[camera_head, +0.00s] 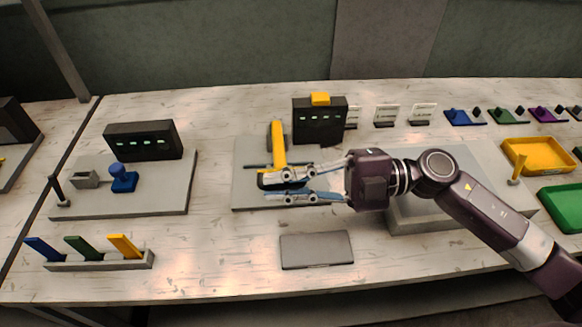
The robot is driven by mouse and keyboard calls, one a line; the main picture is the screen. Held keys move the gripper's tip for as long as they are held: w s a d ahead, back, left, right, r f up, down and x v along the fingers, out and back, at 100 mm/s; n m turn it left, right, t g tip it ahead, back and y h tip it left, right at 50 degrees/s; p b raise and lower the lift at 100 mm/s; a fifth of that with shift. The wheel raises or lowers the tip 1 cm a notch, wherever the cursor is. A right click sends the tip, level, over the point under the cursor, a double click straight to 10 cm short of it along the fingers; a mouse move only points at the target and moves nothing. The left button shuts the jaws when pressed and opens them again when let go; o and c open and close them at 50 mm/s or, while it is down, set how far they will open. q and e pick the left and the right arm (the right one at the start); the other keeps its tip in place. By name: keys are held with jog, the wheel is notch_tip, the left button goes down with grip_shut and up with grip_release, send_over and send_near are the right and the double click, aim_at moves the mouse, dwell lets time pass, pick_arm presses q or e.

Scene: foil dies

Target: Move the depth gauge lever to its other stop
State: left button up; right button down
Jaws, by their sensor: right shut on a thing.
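A yellow lever (279,147) stands on the middle grey plate (245,160), in front of a black box (308,130) with a yellow top and small green lights. I cannot read any label that marks it as the depth gauge lever. My right gripper (274,188) reaches in from the right, with its fingers at the lever's near end. It is shut on the yellow lever; the fingers partly hide the grip and the lever's lower end. My left gripper is not in view.
A left plate (175,195) holds a blue knob piece (123,179). A rack (100,262) of blue, green and yellow tabs and a flat grey slab (317,250) lie in front. Yellow (540,155) and green (562,207) trays stand right, beyond my right arm.

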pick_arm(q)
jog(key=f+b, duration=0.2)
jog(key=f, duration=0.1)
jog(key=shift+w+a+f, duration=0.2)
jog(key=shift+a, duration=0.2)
pick_arm(e)
jog(key=shift+n, duration=0.3)
jog(key=f, duration=0.2)
jog(key=s+f, duration=0.1)
jog(key=f, duration=0.2)
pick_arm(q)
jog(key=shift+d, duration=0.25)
pick_arm(e)
jog(key=c, duration=2)
grip_release()
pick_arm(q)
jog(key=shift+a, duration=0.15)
pick_arm(e)
jog(key=d, duration=1.2)
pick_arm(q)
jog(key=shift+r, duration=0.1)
pick_arm(e)
jog(key=shift+r, duration=0.1)
